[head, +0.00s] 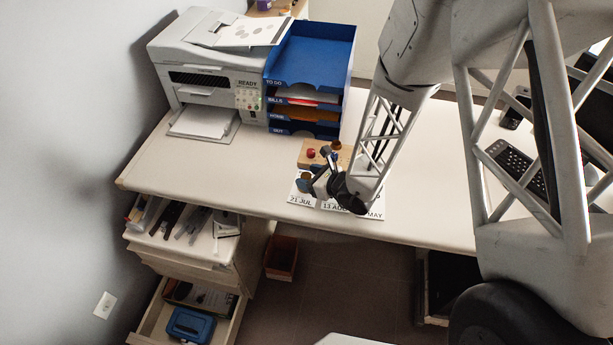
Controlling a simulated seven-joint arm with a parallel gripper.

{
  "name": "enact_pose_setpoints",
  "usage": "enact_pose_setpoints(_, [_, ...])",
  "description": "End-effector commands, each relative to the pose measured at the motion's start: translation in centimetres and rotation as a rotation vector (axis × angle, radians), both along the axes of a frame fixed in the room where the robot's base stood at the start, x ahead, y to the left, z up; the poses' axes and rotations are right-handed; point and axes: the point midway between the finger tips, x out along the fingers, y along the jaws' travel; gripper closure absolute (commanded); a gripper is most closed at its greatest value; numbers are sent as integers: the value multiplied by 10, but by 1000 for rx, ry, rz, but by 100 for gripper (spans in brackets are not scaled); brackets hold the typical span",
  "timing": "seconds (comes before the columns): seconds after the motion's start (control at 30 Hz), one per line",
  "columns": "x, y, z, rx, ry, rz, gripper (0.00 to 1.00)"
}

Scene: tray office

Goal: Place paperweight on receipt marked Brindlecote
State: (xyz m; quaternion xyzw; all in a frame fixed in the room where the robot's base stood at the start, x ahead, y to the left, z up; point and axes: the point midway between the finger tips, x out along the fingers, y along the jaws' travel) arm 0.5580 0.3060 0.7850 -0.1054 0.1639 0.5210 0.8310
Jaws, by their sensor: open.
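Several white receipts (298,199) lie side by side near the desk's front edge. Dates such as "21 JUL", "13 AUG" and "MAY" show along their lower edges. The name Brindlecote cannot be read, as my arm covers much of the receipts. My gripper (313,170) is open, low over the left part of the receipts; I see nothing held in it. Just behind it is a wooden block (345,157) with a red round piece (310,153) and a brown knob (337,145). I cannot tell which piece is the paperweight.
A blue letter tray stack (310,82) and a printer (212,75) stand behind at left. Open drawers (235,262) hang below the desk's left. The desk (425,180) is clear right of the receipts.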

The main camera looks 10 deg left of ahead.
Motion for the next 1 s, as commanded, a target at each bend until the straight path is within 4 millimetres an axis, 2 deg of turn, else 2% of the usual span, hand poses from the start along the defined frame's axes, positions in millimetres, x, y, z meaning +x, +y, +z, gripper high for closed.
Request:
enact_pose_setpoints(0.6, [-32, -66, 30, -1, 1, -2, 40])
enact_pose_setpoints(0.8, [-38, -81, 37, 0, 0, -2, 40])
enact_pose_setpoints(1.0, [-43, -87, 39, 0, 2, 1, 40])
